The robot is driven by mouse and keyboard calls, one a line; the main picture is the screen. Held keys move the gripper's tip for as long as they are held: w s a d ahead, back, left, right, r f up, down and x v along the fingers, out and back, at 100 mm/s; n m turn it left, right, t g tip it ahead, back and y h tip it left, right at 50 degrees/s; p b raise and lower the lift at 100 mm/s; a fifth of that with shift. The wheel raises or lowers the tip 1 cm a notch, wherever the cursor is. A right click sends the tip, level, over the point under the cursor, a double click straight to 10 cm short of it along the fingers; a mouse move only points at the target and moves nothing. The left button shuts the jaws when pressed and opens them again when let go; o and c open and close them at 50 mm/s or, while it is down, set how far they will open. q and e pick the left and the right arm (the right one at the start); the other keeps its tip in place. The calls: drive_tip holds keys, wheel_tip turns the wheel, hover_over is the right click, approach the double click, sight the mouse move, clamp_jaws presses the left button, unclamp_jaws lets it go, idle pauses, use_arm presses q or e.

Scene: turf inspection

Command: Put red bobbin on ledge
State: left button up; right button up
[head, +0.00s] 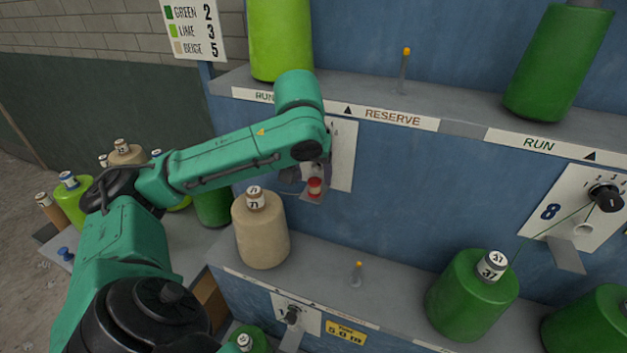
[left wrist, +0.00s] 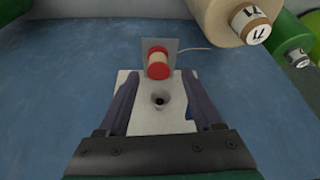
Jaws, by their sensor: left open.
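The red bobbin (head: 315,187), with red ends and a pale middle, appears to stand on the small grey ledge (head: 311,198) below a white panel (head: 342,155) on the blue wall. In the left wrist view the bobbin (left wrist: 157,62) shows against the ledge plate (left wrist: 172,45), just beyond the fingertips. My left gripper (left wrist: 160,75) is open, its two dark fingers apart on either side of the panel's dark hole, with nothing visibly held. In the head view my left gripper (head: 308,174) is partly hidden by its own arm, close to the bobbin. My right gripper is not in view.
A beige cone (head: 262,232) stands close below left of the ledge. Green cones (head: 470,295) stand on the lower shelf at right. An upper shelf (head: 455,127) with cones runs above my gripper. A thin peg (head: 357,273) rises from the lower shelf.

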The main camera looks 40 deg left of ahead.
use_arm(q)
drive_tip(key=p+v, duration=0.2)
drive_tip(key=v, duration=0.7)
